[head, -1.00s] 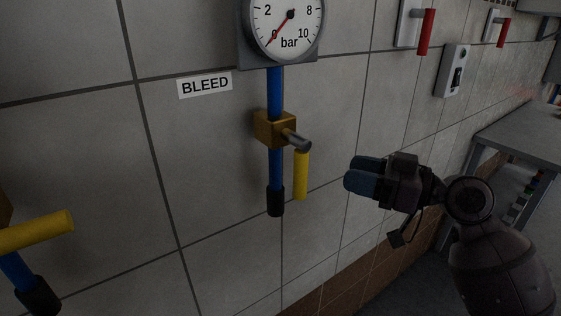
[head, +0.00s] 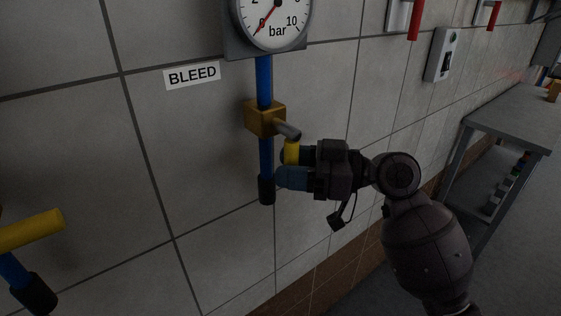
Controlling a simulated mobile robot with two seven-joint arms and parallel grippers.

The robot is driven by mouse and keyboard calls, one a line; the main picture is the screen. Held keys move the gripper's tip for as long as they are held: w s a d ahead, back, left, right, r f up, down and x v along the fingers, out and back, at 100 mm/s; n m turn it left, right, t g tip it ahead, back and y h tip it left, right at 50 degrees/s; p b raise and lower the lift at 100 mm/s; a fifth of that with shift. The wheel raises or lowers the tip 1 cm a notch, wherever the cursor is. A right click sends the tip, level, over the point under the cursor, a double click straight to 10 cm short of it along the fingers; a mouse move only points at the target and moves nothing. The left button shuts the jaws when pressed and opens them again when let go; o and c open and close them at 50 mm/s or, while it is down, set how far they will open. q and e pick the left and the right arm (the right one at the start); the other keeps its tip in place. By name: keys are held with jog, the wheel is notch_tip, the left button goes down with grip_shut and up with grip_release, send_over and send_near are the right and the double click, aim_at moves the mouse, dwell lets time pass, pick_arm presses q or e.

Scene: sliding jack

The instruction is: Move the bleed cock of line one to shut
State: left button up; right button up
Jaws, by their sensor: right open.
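The bleed cock (head: 265,118) is a brass block on a vertical blue pipe (head: 264,80), next to a BLEED label (head: 192,75). A grey stem comes out of it and carries a yellow lever (head: 291,150), which hangs down along the pipe. My right gripper (head: 281,166) comes in from the right with its blue fingers at the lever. The lever's upper end shows above and between the fingers; its lower part is hidden behind them. The jaws are open around or beside the lever; I cannot tell whether they touch it. My left gripper is not in view.
A bar gauge (head: 272,14) sits above the cock, its needle near 0. Another yellow lever (head: 30,230) lies roughly level at the lower left. Red levers (head: 415,18) and a switch box (head: 443,54) are on the wall. A grey table (head: 510,115) stands at the right.

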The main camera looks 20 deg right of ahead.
jog(key=shift+x, duration=0.95)
grip_shut()
